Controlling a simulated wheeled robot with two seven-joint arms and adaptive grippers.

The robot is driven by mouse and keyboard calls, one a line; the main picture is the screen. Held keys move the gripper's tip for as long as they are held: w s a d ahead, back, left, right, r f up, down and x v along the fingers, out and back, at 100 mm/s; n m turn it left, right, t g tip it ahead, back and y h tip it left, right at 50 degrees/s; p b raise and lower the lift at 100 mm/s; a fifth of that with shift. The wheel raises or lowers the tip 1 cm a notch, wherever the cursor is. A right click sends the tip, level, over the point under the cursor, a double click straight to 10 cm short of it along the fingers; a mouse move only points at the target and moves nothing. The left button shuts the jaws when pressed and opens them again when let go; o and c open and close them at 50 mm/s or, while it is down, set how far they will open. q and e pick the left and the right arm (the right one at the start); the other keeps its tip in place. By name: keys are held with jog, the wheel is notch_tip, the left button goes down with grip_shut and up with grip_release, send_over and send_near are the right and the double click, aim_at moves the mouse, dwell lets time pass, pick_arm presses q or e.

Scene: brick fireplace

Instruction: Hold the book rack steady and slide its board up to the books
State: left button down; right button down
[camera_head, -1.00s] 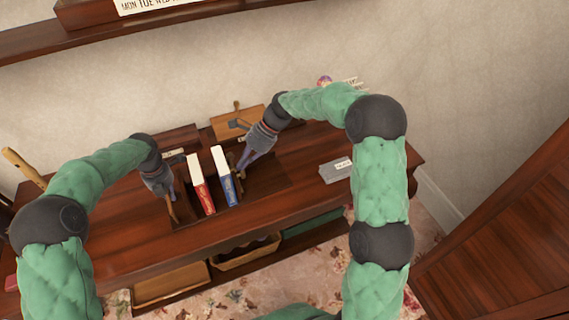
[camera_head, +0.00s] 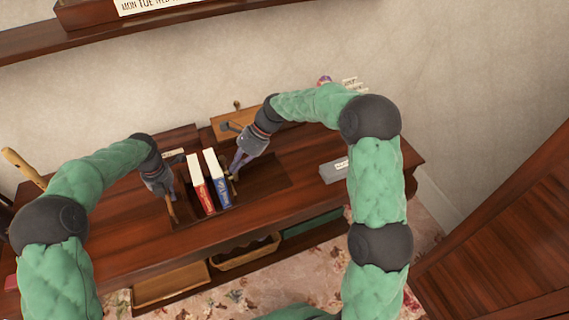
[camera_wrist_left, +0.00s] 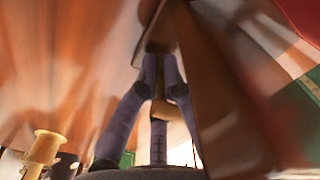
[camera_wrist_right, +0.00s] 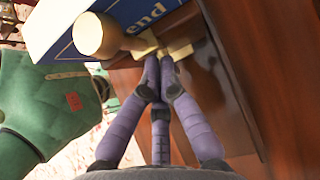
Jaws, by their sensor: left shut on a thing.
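The book rack (camera_head: 265,180) lies on the desk with a red book (camera_head: 200,185) and a blue book (camera_head: 217,180) standing in it, a narrow gap between them. My left gripper (camera_head: 171,196) is shut on the rack's left end panel, blurred in the left wrist view. The rack's sliding board (camera_head: 234,192) stands close to the blue book's right side, mostly hidden. My right gripper (camera_head: 233,173) has its fingertips together at the board. In the right wrist view, a pale round wooden knob (camera_wrist_right: 95,36) is beside its fingertips, in front of the blue book.
A grey box with a label (camera_head: 334,171) lies on the desk's right part. A basket (camera_head: 245,255) is on the shelf below. The desk between rack and grey box is clear.

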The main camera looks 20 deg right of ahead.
aim_at(222, 168)
pick_arm(q)
jog(key=shift+w+d+r, duration=0.1)
jog(key=shift+r, duration=0.15)
pick_arm(e)
jog(key=shift+s+a+f, duration=0.15)
jog(key=shift+a+f, duration=0.05)
jog(key=shift+a, duration=0.75)
jog(key=shift+s+a, duration=0.1)
jog(key=shift+a, duration=1.65)
pick_arm(q)
jog(key=shift+f, duration=0.1)
pick_arm(e)
jog(key=shift+v, duration=2.75)
jog(key=shift+r, duration=0.15)
jog(key=shift+d+r, duration=0.1)
jog(key=shift+r, duration=0.1)
jog(key=v, duration=0.7)
jog(key=shift+d, duration=0.1)
pick_arm(q)
jog(key=c, duration=1.3)
grip_release()
pick_arm(e)
jog(key=shift+r, duration=0.1)
